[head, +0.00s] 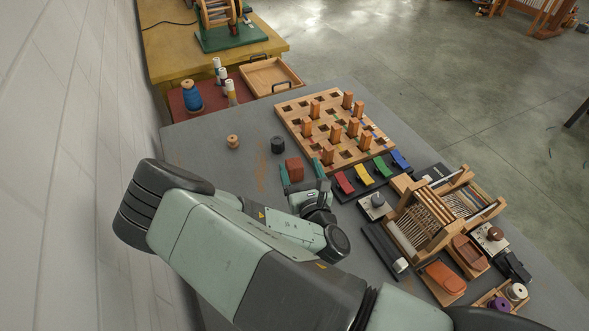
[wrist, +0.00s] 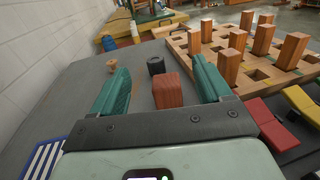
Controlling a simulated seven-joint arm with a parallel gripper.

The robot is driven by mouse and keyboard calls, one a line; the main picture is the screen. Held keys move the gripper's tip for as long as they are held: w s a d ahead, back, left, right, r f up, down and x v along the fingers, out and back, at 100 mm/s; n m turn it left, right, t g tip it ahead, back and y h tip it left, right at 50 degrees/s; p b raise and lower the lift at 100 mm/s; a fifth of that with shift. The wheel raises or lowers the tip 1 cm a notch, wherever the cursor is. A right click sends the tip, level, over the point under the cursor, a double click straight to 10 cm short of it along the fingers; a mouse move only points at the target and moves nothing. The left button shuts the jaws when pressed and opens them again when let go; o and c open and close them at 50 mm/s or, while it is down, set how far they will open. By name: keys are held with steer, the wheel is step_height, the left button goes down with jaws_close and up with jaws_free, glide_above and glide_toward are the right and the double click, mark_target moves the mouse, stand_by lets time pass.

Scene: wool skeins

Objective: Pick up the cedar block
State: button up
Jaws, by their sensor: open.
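The cedar block, a small reddish-brown block (head: 294,168) with rounded edges, stands on the grey table. It also shows in the wrist view (wrist: 167,89), between the two teal fingers as seen there. My gripper (head: 300,166) is open, with one finger on each side of the block in both views. In the wrist view, gaps show between the block and both fingers, the wider one on the left. My gripper (wrist: 160,68) holds nothing. I cannot tell how far the fingertips are above the table. The block's lower near part is partly hidden in the head view.
A dark cylinder (head: 278,145) stands just behind the block, and a wooden spool (head: 233,142) further left. A wooden board (head: 290,118) with upright pegs lies behind right. Coloured pieces (head: 364,174) and a small loom (head: 428,215) stand to the right. Table left of the spool is clear.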

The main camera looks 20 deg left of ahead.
mark_target(293, 160)
step_height(293, 160, down, 6)
steer(key=shift+w+r, duration=0.1)
steer(key=shift+r, duration=0.15)
steer(key=shift+w+a+r, duration=0.15)
steer(key=shift+w+a, duration=0.25)
steer(key=shift+w, duration=0.2)
steer(key=shift+x, duration=2.95)
steer(key=shift+c, duration=0.3)
steer(key=c, duration=1)
